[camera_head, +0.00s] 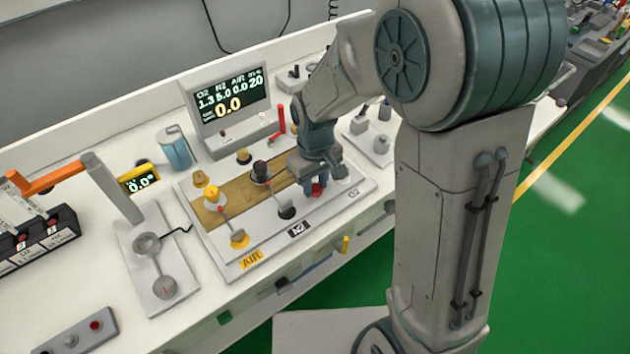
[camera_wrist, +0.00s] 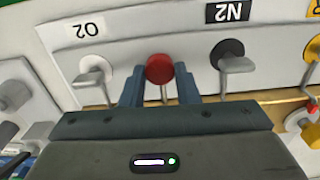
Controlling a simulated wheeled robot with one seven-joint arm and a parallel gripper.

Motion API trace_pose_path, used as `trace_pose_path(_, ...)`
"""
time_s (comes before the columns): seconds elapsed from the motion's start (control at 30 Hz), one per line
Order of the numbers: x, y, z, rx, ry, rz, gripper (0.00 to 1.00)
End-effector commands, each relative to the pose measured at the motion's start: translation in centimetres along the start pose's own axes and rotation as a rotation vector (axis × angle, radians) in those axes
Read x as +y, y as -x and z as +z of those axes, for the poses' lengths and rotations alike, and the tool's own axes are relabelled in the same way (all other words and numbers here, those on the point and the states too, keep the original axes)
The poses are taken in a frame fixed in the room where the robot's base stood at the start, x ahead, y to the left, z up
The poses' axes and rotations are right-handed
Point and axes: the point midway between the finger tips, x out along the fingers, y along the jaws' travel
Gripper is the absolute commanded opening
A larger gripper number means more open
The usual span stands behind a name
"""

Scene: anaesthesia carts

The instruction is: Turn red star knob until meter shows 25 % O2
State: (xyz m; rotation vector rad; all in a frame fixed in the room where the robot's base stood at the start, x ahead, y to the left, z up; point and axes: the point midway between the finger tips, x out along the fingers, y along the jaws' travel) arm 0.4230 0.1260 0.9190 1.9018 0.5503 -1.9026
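The red star knob (camera_wrist: 159,68) is on the panel's O2 side in the wrist view, between the O2 and N2 labels. It also shows in the head view (camera_head: 317,188), partly hidden under my gripper (camera_head: 316,172). In the wrist view my gripper (camera_wrist: 159,75) has one finger on each side of the knob, and both look to be against it. The meter (camera_head: 230,100) stands behind the panel. Its screen shows O2 1.3, N2 5.0, AIR 0.0 and about 20 in the O2 % column, with a large 0.0 below.
The panel (camera_head: 250,262) also bears a black N2 knob (camera_head: 261,172), a yellow AIR knob (camera_head: 212,194) and small levers. In the wrist view an O2 lever (camera_wrist: 90,74) and an N2 lever (camera_wrist: 236,62) flank my fingers. A red lever (camera_head: 280,121) stands beside the meter.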

Motion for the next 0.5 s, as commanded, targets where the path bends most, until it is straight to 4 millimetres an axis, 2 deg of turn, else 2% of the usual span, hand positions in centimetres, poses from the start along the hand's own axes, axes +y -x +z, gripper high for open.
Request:
trace_pose_path(0.27,0.03,0.01,-0.02,0.001,-0.052,0.001,0.06)
trace_pose_path(0.5,0.08,0.00,-0.05,0.002,-0.203,0.001,0.06)
